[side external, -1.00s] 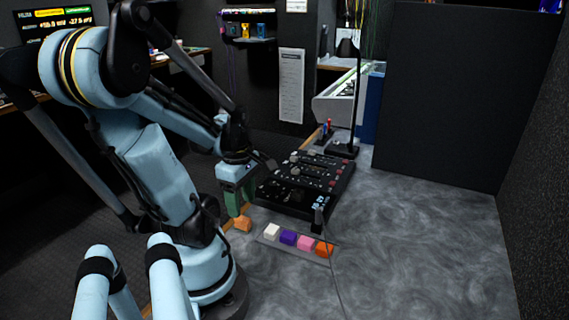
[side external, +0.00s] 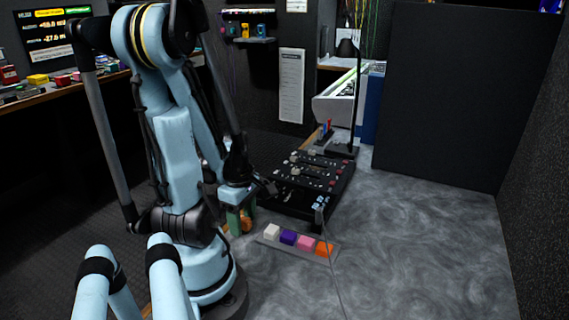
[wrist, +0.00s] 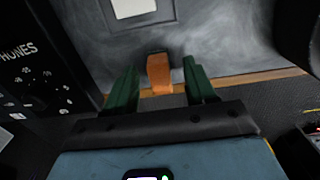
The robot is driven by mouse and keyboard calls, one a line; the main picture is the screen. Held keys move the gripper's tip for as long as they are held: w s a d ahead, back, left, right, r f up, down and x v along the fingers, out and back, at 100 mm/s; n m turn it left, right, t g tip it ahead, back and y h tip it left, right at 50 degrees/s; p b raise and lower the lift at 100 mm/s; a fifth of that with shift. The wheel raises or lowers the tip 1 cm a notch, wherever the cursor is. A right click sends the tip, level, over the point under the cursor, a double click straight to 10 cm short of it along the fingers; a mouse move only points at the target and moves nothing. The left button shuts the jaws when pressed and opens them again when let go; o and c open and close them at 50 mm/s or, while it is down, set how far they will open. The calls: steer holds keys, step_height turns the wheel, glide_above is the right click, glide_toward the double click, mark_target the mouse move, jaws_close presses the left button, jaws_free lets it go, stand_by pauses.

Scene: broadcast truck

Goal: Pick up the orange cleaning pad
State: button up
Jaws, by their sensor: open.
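An orange block-shaped pad (wrist: 160,72) stands on the grey worktop close to its wooden edge. In the wrist view it lies between the two green fingers of my open gripper (wrist: 160,80), with a gap on each side. In the side view the pad (side external: 247,223) is partly hidden by my gripper (side external: 241,221), whose fingers are low around it. I cannot tell whether they touch the worktop. A second, brighter orange pad (side external: 325,249) sits at the right end of a flat grey tray (side external: 268,242), beside pink, purple and white ones.
A black mixing console (side external: 312,185) stands just behind my gripper; its panel (wrist: 35,75) fills the left of the wrist view. A thin dark stand (side external: 355,110) rises at the back. The worktop (side external: 420,230) at the right is clear.

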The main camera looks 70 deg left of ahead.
mark_target(242, 219)
steer(key=shift+f, duration=0.2)
jaws_close()
stand_by(0.3)
steer(key=shift+r, duration=0.15)
steer(key=shift+r, duration=1.85)
steer(key=w+d+r, duration=0.5)
steer(key=d+r, duration=0.2)
steer(key=d, duration=0.3)
steer(key=shift+w+d, duration=0.2)
